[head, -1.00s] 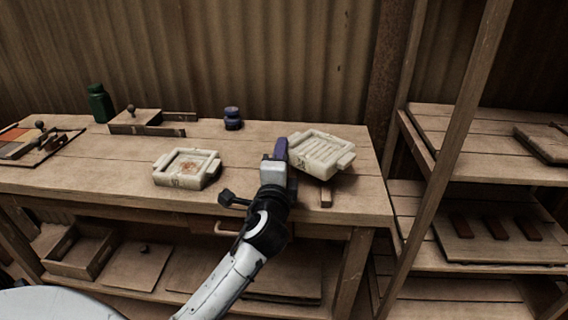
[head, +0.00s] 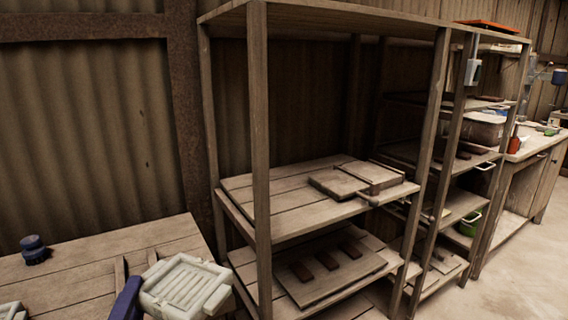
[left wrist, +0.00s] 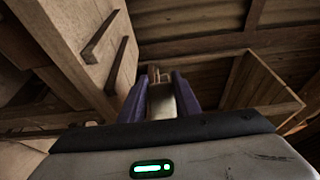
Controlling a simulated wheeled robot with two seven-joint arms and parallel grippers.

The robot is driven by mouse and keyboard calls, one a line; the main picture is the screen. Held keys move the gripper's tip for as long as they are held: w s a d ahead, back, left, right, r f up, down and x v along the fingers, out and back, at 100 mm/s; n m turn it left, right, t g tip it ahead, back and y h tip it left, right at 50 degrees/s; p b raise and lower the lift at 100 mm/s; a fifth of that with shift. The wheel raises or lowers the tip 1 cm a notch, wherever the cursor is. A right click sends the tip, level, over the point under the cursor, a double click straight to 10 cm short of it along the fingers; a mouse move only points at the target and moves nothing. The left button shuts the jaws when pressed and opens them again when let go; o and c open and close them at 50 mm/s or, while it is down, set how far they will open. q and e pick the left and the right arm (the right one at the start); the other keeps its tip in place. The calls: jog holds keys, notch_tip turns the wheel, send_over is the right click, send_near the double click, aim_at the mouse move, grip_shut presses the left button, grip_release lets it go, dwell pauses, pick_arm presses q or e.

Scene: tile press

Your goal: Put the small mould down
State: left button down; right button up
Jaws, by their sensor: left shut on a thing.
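The small mould (head: 186,284), a cream square frame with ribs inside and lug handles, shows at the bottom of the head view, over the bench's right end. My left gripper (head: 127,300) shows there only as a purple finger at the mould's left side. In the left wrist view the two purple fingers of my left gripper (left wrist: 159,98) are shut on a pale part of the mould (left wrist: 162,101). The mould looks tilted; whether it touches the bench is unclear. My right gripper is out of view.
Dark bars lie below.

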aim_at(162, 312)
pick_arm(q)
jog(key=s+d+h, duration=0.1)
jog(key=s+d, duration=0.1)
jog(key=s+d+m+h, duration=0.1)
jog(key=s+d, duration=0.1)
jog(key=s+d+m+h+p, duration=0.1)
jog(key=d, duration=0.1)
jog(key=shift+s+d+r, duration=0.15)
jog(key=shift+s+r, duration=0.2)
jog(key=shift+s, duration=0.05)
jog(key=s+f, duration=0.2)
jog(key=s, duration=0.4)
jog(key=shift+f, duration=0.4)
jog(key=shift+d, duration=0.15)
